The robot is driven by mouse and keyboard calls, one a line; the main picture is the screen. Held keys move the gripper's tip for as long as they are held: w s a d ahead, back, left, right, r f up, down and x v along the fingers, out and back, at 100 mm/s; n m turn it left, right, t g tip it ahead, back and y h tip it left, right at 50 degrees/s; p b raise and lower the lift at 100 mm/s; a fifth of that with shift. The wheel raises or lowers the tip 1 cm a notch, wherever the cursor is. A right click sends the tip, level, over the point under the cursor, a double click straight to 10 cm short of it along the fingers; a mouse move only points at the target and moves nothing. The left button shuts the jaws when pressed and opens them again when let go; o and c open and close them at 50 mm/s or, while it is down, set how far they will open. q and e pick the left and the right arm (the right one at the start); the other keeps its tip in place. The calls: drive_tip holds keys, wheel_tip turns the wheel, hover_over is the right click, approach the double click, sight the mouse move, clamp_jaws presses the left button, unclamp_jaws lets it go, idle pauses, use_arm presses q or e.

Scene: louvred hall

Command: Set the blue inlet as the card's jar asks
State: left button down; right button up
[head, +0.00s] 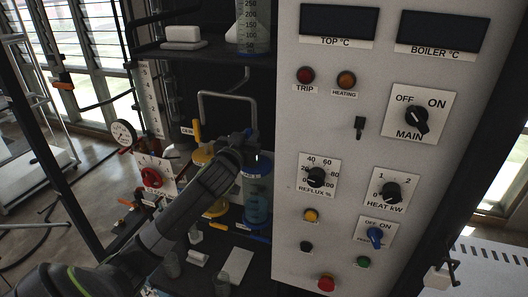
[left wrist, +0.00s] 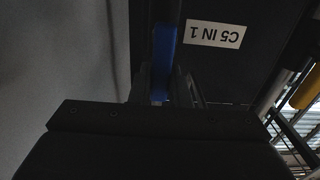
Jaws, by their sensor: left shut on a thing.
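My left gripper (head: 250,140) reaches in from the left, to the dark column beside the control panel. In the head view the arm hides most of the handle. A yellow-topped jar (head: 203,158) is partly behind my arm. A white card (head: 238,264) lies on the low shelf; its writing is not readable. My right gripper is not in view.
The control panel (head: 345,230) with knobs and buttons stands close to the right of the gripper. A yellow handle (head: 197,130) is just left of it, and a grey bent pipe (head: 228,96) is above.

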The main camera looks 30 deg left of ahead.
use_arm(q)
drive_tip(key=c, duration=1.3)
unclamp_jaws()
drive_tip(key=shift+v, duration=3.5)
drive_tip(key=shift+f, duration=0.15)
